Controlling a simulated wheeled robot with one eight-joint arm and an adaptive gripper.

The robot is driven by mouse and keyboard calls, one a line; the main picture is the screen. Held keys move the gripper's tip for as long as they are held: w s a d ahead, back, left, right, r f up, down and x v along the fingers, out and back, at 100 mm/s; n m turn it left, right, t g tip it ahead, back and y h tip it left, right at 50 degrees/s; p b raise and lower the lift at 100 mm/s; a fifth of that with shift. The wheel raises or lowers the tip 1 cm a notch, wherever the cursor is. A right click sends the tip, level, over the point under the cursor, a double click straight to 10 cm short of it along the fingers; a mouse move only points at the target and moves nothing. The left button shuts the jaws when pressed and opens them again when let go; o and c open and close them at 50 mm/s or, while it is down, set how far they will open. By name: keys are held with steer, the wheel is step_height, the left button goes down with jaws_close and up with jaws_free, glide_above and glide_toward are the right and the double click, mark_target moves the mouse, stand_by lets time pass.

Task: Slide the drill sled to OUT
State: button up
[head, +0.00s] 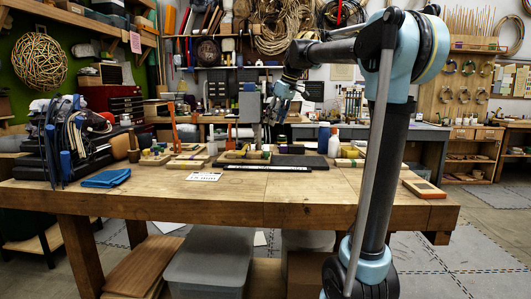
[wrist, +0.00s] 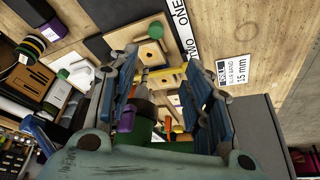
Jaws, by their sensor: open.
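I cannot surely pick out the drill sled. A wooden block with a green knob (wrist: 150,52) lies beside a dark strip in the wrist view, with a yellow piece (wrist: 168,74) close by. In the head view, wooden pieces with a green knob (head: 243,156) sit mid-bench below a grey upright (head: 250,105). My gripper (head: 276,116) hangs above the bench, right of this upright. In the wrist view, my gripper (wrist: 165,85) has its blue fingers wide apart, with nothing visibly held. A white strip (wrist: 182,25) reads ONE and TWO. No OUT mark is readable.
A white label card (wrist: 231,68) reading 15 mm lies on the bench. A dark flat plate (head: 300,161), a white bottle (head: 333,146) and a blue cloth (head: 106,178) also lie or stand there. The front middle and right of the workbench (head: 290,190) are mostly clear.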

steer(key=x, duration=0.5)
steer(key=d+x, duration=0.1)
steer(key=x, duration=1)
steer(key=shift+w+d+f, duration=0.15)
steer(key=shift+w+d, duration=0.05)
steer(key=shift+w, duration=0.1)
steer(key=shift+c, duration=0.5)
